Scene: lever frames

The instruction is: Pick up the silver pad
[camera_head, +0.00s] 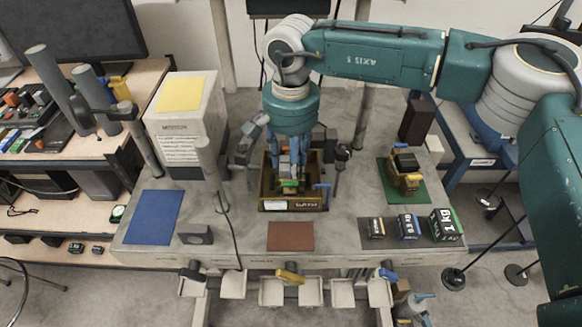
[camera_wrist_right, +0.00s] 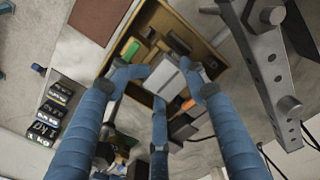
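The silver pad (camera_wrist_right: 165,79) is a small light-grey block in the right wrist view. It lies between the blue fingers of my right gripper (camera_wrist_right: 163,78), over the wooden tray (camera_wrist_right: 143,22). The fingertips are close to its sides; I cannot tell whether they press on it. In the head view my right gripper (camera_head: 290,172) points straight down into the tray (camera_head: 268,205), and the fingers hide the pad there. My left gripper is not in view.
Other small parts, including a green one (camera_wrist_right: 131,49), share the tray. Labelled weights (camera_head: 408,226) stand on a dark mat at the right. A brown mat (camera_head: 290,237) lies in front of the tray and a blue mat (camera_head: 154,216) at the left. A grey post (camera_head: 210,170) stands left of the tray.

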